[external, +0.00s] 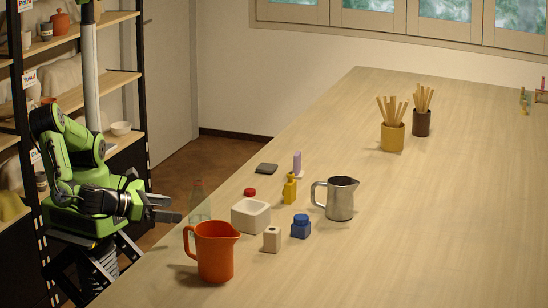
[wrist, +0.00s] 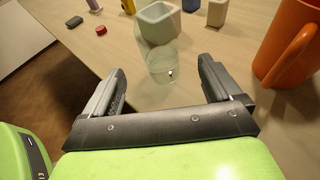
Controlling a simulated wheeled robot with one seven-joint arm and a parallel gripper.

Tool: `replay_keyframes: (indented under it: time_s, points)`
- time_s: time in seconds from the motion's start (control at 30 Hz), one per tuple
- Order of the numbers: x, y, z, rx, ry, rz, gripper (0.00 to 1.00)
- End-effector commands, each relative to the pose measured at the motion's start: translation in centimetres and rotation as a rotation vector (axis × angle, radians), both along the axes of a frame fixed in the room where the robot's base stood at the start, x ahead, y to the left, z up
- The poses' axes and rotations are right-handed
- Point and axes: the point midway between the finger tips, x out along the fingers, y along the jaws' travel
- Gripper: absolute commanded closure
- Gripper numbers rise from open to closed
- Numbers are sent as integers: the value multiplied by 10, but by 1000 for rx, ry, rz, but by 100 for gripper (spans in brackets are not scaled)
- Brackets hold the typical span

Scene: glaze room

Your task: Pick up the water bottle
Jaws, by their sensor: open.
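The water bottle (external: 199,207) is a clear, see-through bottle standing upright at the near left edge of the table. In the wrist view the clear bottle (wrist: 161,66) shows just beyond my fingertips, roughly centred between them. My gripper (external: 170,208) is open and empty, level with the bottle and left of it in the external view. Its two fingers (wrist: 162,72) are spread to either side of the bottle's line and do not touch it as far as I can see.
An orange jug (external: 215,252) stands close on the right in the wrist view. A white square pot (external: 251,216) is just behind the bottle. A beige block (external: 272,239), blue jar (external: 301,227), yellow bottle (external: 290,189) and metal pitcher (external: 341,199) stand farther off.

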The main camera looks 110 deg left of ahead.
Motion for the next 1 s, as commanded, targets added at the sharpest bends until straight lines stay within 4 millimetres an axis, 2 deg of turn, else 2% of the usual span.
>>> replay_keyframes:
  time_s: [0.1, 0.27, 0.5, 0.77, 0.87, 1.0]
  points:
    - [18, 20, -10, 0, 0, 5, 9]
    - [31, 32, -15, -1, 0, 2, 9]
    - [59, 62, -29, -1, 2, 4, 9]
    - [64, 66, -29, -3, 2, 1, 9]
    - [64, 66, -29, -3, 2, 1, 21]
    - [64, 66, -29, -3, 2, 1, 43]
